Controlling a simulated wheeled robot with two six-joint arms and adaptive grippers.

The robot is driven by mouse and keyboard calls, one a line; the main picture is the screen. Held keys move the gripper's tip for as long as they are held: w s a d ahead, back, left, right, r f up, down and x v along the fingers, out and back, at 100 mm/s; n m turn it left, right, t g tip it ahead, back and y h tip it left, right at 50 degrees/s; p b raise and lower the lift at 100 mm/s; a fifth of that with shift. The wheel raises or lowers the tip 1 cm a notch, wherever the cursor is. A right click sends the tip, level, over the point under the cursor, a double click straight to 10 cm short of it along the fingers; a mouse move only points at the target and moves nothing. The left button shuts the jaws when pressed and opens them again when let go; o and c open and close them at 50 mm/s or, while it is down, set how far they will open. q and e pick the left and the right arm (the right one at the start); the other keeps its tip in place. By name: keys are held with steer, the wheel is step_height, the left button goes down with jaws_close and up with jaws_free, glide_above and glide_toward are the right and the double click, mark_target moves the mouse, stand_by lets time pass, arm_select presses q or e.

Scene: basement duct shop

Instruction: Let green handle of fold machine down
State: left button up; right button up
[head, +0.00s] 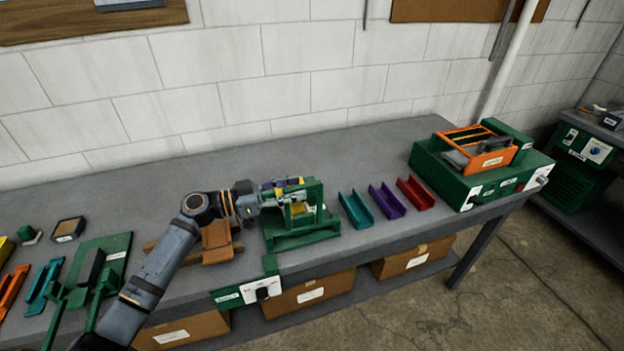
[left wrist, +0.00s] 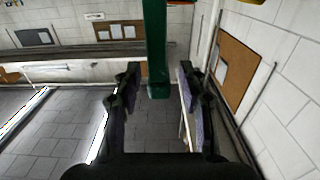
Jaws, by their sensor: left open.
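The green fold machine (head: 300,236) stands on the bench near the middle of the head view, with a green frame and some yellow inside. My left gripper (head: 285,188) is at the upper part of this machine, its arm reaching in from the lower left. In the left wrist view, a green bar (left wrist: 155,45), seemingly the handle, comes down from the top edge between the open fingers of the left gripper (left wrist: 155,80). Gaps show on both sides of the bar. The gripper hides part of the machine in the head view. My right gripper is not visible.
Teal (head: 355,210), purple (head: 386,200) and red (head: 415,193) channels lie right of the machine. A green box (head: 450,185) bears an orange tray (head: 490,160). A brown wooden piece (head: 217,243) lies left, below my arm. Another green device (head: 105,258) stands farther left.

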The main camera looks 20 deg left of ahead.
mark_target(311, 183)
arm_select(q)
steer(key=p+x, duration=0.2)
steer(key=x, duration=0.2)
steer(key=shift+w+d+r, duration=0.1)
steer(key=shift+d+r, duration=0.05)
steer(key=shift+r, duration=0.05)
steer(key=shift+w+d, duration=0.15)
steer(key=shift+d, duration=0.05)
steer(key=shift+w+d+f, duration=0.1)
steer(key=shift+d+f, duration=0.05)
steer(key=shift+f, duration=0.05)
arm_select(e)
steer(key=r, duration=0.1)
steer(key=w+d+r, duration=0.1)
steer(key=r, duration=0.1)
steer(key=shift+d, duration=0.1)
arm_select(q)
steer(key=shift+c, duration=0.4)
jaws_close()
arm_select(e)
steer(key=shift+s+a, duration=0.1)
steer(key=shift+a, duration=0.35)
